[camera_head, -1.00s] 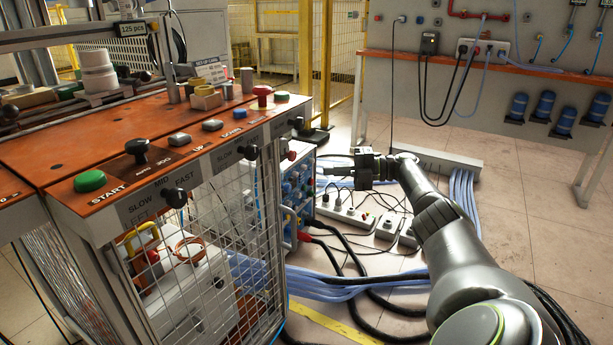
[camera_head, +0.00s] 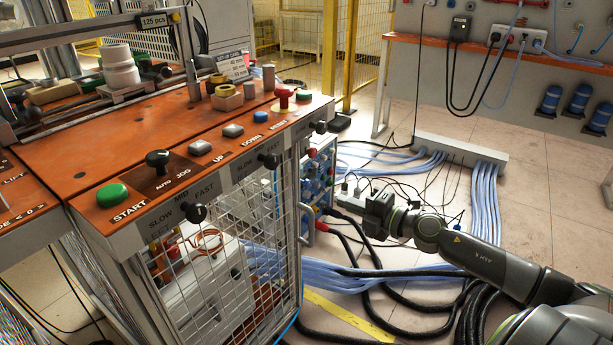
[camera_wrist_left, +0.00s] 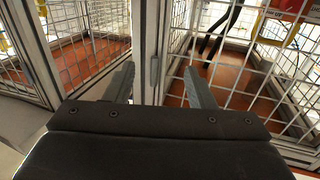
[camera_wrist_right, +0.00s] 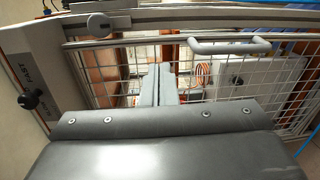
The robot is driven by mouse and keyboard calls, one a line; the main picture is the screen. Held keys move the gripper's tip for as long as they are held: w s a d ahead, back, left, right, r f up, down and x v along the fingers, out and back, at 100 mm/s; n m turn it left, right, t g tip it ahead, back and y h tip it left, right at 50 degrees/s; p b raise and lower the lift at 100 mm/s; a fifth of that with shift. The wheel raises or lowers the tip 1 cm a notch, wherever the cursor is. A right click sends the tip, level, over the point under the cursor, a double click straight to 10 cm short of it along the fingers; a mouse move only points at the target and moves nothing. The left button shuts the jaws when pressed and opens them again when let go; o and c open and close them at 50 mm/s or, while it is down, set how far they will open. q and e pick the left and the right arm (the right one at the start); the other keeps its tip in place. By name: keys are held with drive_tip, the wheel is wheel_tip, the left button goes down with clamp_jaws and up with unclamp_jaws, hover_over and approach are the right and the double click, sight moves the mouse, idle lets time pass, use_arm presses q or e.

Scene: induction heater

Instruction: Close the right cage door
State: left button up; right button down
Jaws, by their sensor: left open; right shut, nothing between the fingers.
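The cage mesh panel (camera_head: 235,245) stands below the orange-topped console in the head view. In the right wrist view, the mesh panel (camera_wrist_right: 240,85) has a grey bar handle (camera_wrist_right: 230,46) and a round-ended latch piece (camera_wrist_right: 97,27). I cannot tell whether the door is ajar. My right gripper (camera_wrist_right: 157,85) is shut and empty, its fingers in front of the mesh, left of the handle; contact is unclear. In the head view, its body (camera_head: 379,211) is right of the cage. My left gripper (camera_wrist_left: 158,85) is open, fingers on either side of a pale post (camera_wrist_left: 152,50), touching unclear.
The console (camera_head: 190,145) carries a green START button (camera_head: 112,195) and black knobs. Black cables (camera_head: 400,272) and pale blue hoses (camera_head: 345,285) lie on the floor right of the cage. A blue-fronted box (camera_head: 318,180) and power strips stand behind. Mesh flanks the left gripper.

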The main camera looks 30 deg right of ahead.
drive_tip(key=s+a+r+m+t, duration=0.1)
drive_tip(key=s+a+r, duration=0.1)
drive_tip(key=s+a, duration=0.1)
drive_tip(key=p, duration=0.7)
approach(291, 178)
drive_tip(key=x, duration=0.5)
drive_tip(key=shift+w+a+b, duration=0.1)
drive_tip(key=shift+b, duration=0.25)
use_arm(q)
drive_tip(key=s+d+f+g+h, duration=0.1)
drive_tip(key=s+f+g, duration=0.6)
drive_tip(key=f, duration=0.2)
drive_tip(key=s+d+f+g+h, duration=0.1)
drive_tip(key=s+d+f+g, duration=0.1)
drive_tip(key=s+f+g, duration=0.5)
drive_tip(key=shift+s+f+n+g, duration=0.25)
drive_tip(key=shift+f+g, duration=0.25)
drive_tip(key=shift+f, duration=1.2)
use_arm(e)
drive_tip(key=shift+x, duration=0.8)
